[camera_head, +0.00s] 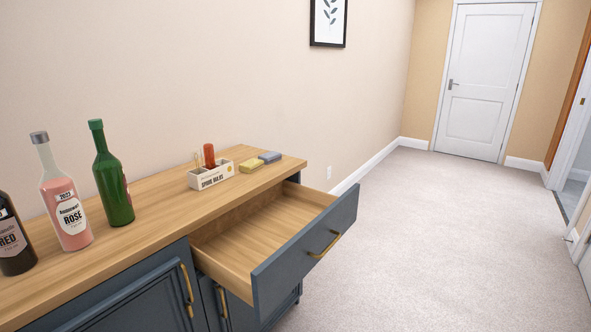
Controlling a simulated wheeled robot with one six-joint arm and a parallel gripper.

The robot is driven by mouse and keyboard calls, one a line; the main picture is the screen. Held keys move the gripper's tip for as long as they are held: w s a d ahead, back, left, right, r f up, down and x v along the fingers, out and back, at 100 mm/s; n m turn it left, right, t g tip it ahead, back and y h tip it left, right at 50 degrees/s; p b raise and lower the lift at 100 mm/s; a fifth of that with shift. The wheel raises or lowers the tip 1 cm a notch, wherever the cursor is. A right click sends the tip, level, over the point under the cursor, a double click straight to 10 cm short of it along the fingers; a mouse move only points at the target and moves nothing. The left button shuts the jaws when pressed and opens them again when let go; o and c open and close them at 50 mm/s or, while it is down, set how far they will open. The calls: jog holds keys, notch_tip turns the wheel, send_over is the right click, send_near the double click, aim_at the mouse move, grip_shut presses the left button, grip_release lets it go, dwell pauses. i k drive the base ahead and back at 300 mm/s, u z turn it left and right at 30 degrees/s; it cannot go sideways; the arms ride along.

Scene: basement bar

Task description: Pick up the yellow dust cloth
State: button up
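A small flat yellow block (251,166) lies on the wooden top near the right end of the cabinet. It may be the folded yellow dust cloth; it is too small to tell it from a sponge. A similar grey-blue one (270,157) lies just behind and to the right of it. A white labelled caddy (211,178) stands close to its left. My gripper is not in view.
The blue cabinet's top drawer (305,252) is pulled out and looks empty, jutting into the room below the yellow block. A green bottle (112,180), a rosé bottle (65,205) and a dark bottle (14,240) stand at left. Carpet (430,240) is clear at right.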

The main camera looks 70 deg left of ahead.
aim_at(249, 167)
jog(key=u, duration=0.4)
jog(key=i, duration=1.25)
jog(key=u, duration=0.9)
jog(key=i, duration=1.4)
jog(key=u, duration=1.8)
jog(key=i, duration=0.85)
jog(key=u, duration=0.95)
